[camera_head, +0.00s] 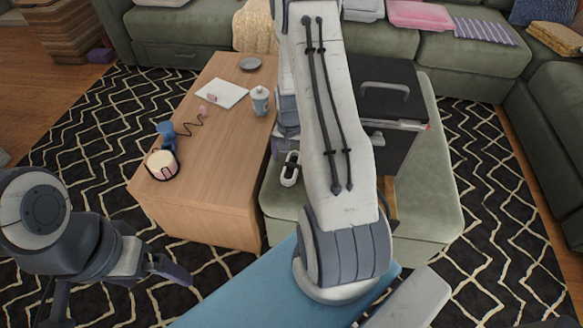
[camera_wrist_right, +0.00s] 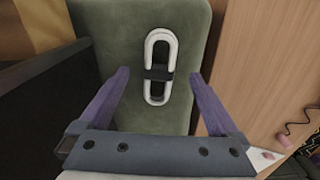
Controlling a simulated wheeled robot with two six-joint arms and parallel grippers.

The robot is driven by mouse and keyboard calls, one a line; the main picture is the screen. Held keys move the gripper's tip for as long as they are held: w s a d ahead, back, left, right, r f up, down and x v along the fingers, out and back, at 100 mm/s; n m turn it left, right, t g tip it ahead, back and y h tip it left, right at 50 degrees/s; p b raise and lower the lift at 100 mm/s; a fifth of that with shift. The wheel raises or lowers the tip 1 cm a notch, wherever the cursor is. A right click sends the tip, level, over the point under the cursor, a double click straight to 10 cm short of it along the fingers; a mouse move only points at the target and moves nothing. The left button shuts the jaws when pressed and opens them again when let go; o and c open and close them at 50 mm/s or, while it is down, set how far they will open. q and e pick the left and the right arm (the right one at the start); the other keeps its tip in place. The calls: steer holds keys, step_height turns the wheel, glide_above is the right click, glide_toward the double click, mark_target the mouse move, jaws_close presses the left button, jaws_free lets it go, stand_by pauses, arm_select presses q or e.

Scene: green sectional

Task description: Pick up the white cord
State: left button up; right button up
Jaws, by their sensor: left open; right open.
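The white cord (camera_head: 290,168) is a bundled oval loop with a black band around its middle. It lies on the green ottoman (camera_head: 432,205), near the edge by the wooden table. In the right wrist view the white cord (camera_wrist_right: 151,90) lies ahead between the two purple fingers of my right gripper (camera_wrist_right: 160,76), which is open and empty. The fingers do not appear to touch it. In the head view my right arm hides most of that gripper. My left gripper (camera_head: 168,268) is open and empty over the rug at the lower left.
A black case (camera_head: 398,78) with a grey handle stands on the ottoman beside my right arm. The wooden table (camera_head: 215,190) holds a white cup (camera_head: 260,100), paper (camera_head: 222,92), a grey dish (camera_head: 250,64) and a cream round object (camera_head: 162,165). Green sofas line the back.

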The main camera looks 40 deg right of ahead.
mark_target(290, 169)
step_height(290, 169, down, 6)
steer(key=shift+r+b, duration=0.15)
steer(key=shift+b, duration=0.6)
steer(key=shift+r, duration=0.1)
steer(key=c, duration=1.5)
